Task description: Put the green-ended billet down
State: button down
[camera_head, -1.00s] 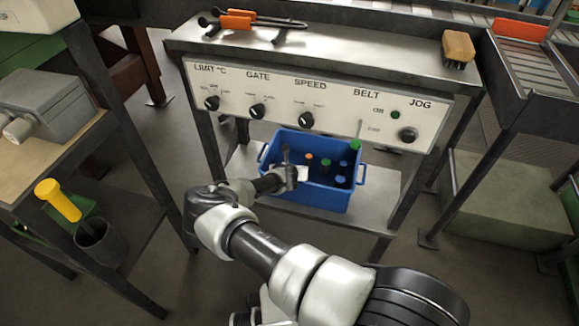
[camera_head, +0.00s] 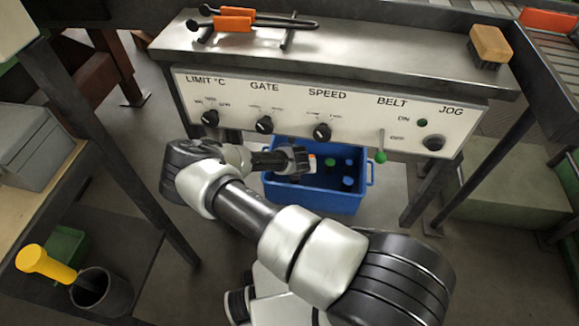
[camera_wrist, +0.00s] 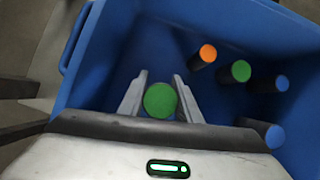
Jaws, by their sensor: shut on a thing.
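My gripper (camera_wrist: 160,100) is shut on a green-ended billet (camera_wrist: 159,101), whose round green end faces the wrist camera between the two fingers. The gripper is over the left part of the blue crate (camera_wrist: 88,75). How far the held billet's lower end is from the crate floor is hidden. In the head view my gripper (camera_head: 300,160) is at the crate's (camera_head: 325,202) back left, and the held billet cannot be made out.
An orange-ended billet (camera_wrist: 207,53), another green-ended billet (camera_wrist: 241,71) and two blue-ended billets (camera_wrist: 282,83) (camera_wrist: 274,136) stand to the right in the crate. The control panel (camera_head: 290,110) overhangs its back; a green-knobbed belt lever (camera_head: 380,157) hangs nearby.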

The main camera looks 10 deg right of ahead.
dwell(0.4)
jog(key=shift+f, duration=0.6)
jog(key=c, duration=1.3)
grip_release()
jog(key=shift+r, duration=0.3)
jog(key=p+v, duration=0.2)
jog(key=v, duration=0.5)
jog(key=shift+w+p, duration=0.2)
jog(key=shift+p, duration=0.1)
jog(key=shift+s+r, duration=0.35)
jog(key=shift+r, duration=0.1)
